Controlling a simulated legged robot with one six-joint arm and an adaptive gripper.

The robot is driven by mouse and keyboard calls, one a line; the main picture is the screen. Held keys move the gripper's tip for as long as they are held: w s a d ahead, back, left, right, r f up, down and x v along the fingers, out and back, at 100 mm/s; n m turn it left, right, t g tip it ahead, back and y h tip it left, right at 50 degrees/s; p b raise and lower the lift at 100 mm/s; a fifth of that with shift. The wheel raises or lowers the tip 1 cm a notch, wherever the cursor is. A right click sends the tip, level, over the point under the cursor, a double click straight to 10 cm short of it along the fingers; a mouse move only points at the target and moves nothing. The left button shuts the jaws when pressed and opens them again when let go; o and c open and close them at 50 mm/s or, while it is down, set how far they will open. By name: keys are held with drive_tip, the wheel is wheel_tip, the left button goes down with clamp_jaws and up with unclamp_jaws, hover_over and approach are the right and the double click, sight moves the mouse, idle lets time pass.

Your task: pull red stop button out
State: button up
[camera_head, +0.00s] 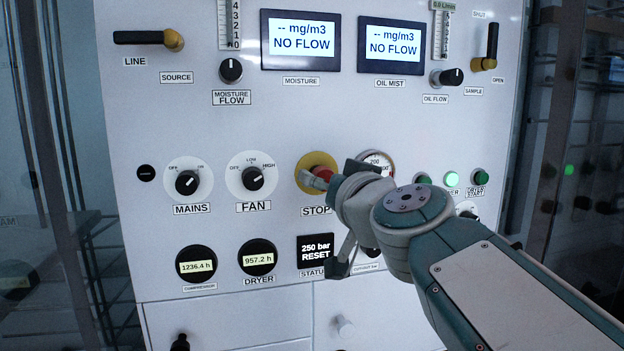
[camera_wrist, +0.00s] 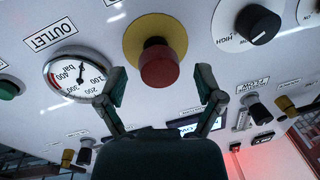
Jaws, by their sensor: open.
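The red stop button (camera_head: 322,173) sits on a round yellow base (camera_head: 314,160) above the STOP label, partly hidden by my gripper in the head view. In the wrist view the red button (camera_wrist: 159,68) sticks out from its yellow base (camera_wrist: 154,34) on a dark stem. My gripper (camera_wrist: 162,88) is open, one finger on each side below the button, with visible gaps to it. In the head view my gripper (camera_head: 325,215) is in front of the panel, close to the button. Contact is not visible.
A pressure gauge (camera_wrist: 77,74) is beside the left finger in the wrist view. The fan knob (camera_head: 252,178) is left of the button, and small green buttons (camera_head: 452,179) are to the right. A black status display (camera_head: 316,251) is below. The white panel (camera_head: 230,120) is clear above the button.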

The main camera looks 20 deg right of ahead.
drive_tip(key=s+d, duration=0.1)
drive_tip(key=s, duration=0.9)
drive_tip(key=shift+s, duration=0.35)
drive_tip(key=shift+f, duration=0.15)
drive_tip(key=s+f+g, duration=0.2)
drive_tip(key=f+g, duration=0.2)
drive_tip(key=f, duration=0.6)
drive_tip(key=s+f+n+g+h, duration=0.1)
drive_tip(key=s+f+g, duration=0.2)
drive_tip(key=f, duration=0.8)
drive_tip(key=s+a+f+g, duration=0.1)
drive_tip(key=f+g, duration=0.4)
drive_tip(key=f, duration=0.5)
drive_tip(key=shift+s+f+n+h, duration=0.3)
drive_tip(key=shift+s+h, duration=0.1)
drive_tip(key=shift+s, duration=0.5)
drive_tip(key=shift+a+r, duration=0.1)
